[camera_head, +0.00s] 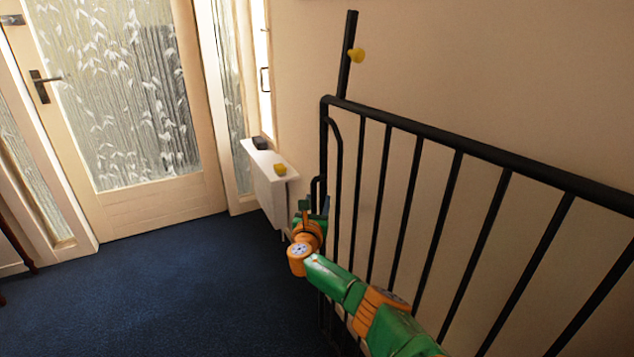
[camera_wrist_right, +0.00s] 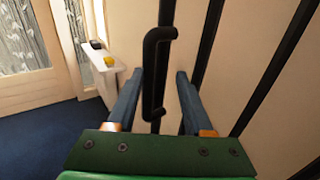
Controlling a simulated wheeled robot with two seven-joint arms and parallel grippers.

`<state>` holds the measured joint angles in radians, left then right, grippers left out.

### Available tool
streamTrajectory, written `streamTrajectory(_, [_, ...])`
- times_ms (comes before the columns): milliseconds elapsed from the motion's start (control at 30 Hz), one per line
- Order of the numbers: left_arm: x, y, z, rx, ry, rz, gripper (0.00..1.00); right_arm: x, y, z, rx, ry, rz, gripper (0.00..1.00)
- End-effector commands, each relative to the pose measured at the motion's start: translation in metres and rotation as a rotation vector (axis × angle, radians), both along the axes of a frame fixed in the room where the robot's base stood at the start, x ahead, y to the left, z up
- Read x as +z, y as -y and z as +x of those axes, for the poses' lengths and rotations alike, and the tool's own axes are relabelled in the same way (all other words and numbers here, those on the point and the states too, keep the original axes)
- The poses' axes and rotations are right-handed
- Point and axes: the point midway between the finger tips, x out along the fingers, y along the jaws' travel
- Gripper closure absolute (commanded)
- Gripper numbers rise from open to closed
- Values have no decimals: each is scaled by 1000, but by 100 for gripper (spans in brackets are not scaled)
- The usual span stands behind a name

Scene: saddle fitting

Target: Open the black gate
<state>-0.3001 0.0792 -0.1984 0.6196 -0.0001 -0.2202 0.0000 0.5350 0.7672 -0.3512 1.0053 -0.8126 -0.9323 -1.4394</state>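The black gate (camera_head: 400,205) has a thick top rail and thin upright bars, and runs from the centre to the right edge in the head view. A black bar handle (camera_wrist_right: 154,60) stands out from its edge post and fills the middle of the right wrist view. My right gripper (camera_head: 313,203), on a green and orange arm, is at this handle. In the right wrist view its two dark fingers (camera_wrist_right: 159,76) are apart, one on each side of the handle, with gaps visible. My left gripper is not in view.
A black post (camera_head: 347,50) with a yellow knob (camera_head: 357,55) stands by the wall. A white radiator (camera_head: 268,185) with a yellow object (camera_head: 279,169) on top is behind the gripper. Blue carpet (camera_head: 170,290) lies clear before the glazed door (camera_head: 120,100).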

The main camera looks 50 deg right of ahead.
Motion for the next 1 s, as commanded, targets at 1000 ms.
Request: streamTrajectory(1000, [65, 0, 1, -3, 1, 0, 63, 0, -80, -18, 1, 0, 0, 49])
